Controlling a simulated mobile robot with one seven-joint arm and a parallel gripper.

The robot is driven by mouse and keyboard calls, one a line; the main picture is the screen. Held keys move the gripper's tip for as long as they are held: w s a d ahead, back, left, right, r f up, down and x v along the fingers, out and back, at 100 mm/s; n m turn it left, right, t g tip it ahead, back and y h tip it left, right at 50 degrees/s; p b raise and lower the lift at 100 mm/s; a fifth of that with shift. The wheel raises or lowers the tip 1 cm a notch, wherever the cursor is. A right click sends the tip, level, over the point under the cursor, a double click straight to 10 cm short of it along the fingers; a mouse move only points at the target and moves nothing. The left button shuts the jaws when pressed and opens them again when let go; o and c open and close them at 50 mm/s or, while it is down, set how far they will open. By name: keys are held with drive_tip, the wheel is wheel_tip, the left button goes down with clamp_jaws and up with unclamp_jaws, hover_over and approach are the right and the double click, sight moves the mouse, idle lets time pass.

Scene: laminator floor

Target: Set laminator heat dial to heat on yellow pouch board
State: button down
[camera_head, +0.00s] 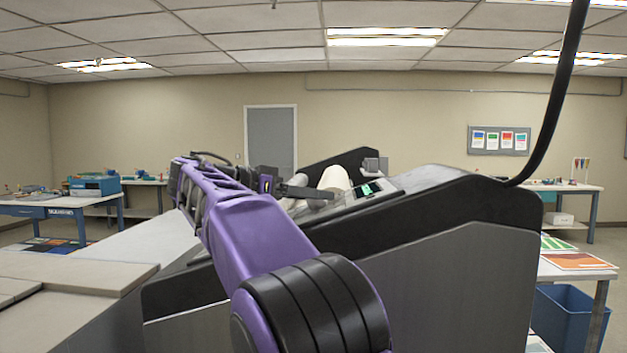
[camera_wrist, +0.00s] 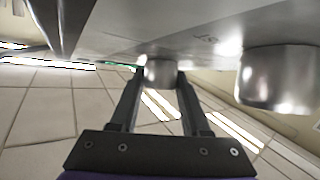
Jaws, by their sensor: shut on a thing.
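The laminator (camera_head: 450,270) is a large machine with dark side walls, pale rollers (camera_head: 335,180) and a sloped control panel with a small lit green display (camera_head: 367,190). My gripper (camera_wrist: 161,80) is shut on a small round metal knob (camera_wrist: 160,72) on the panel, one finger at each side. A larger metal knob (camera_wrist: 278,80) stands to the right, apart from the fingers. In the head view my gripper (camera_head: 312,192) reaches the panel, but the held knob is not distinguishable there. A wall board (camera_head: 498,140) carries several coloured sheets.
A table (camera_head: 70,203) with a blue machine (camera_head: 94,185) stands at the far left. A blue bin (camera_head: 570,318) is at the lower right, by a table with coloured sheets (camera_head: 578,261). A black cable (camera_head: 560,90) hangs to the laminator's right side.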

drive_tip(key=shift+m+g+h+p, duration=0.6)
drive_tip(key=shift+m+g+p, duration=0.3)
drive_tip(key=shift+p, duration=0.05)
drive_tip(key=shift+f, duration=0.2)
drive_tip(key=shift+c, duration=1.9)
unclamp_jaws()
drive_tip(key=shift+r, duration=0.1)
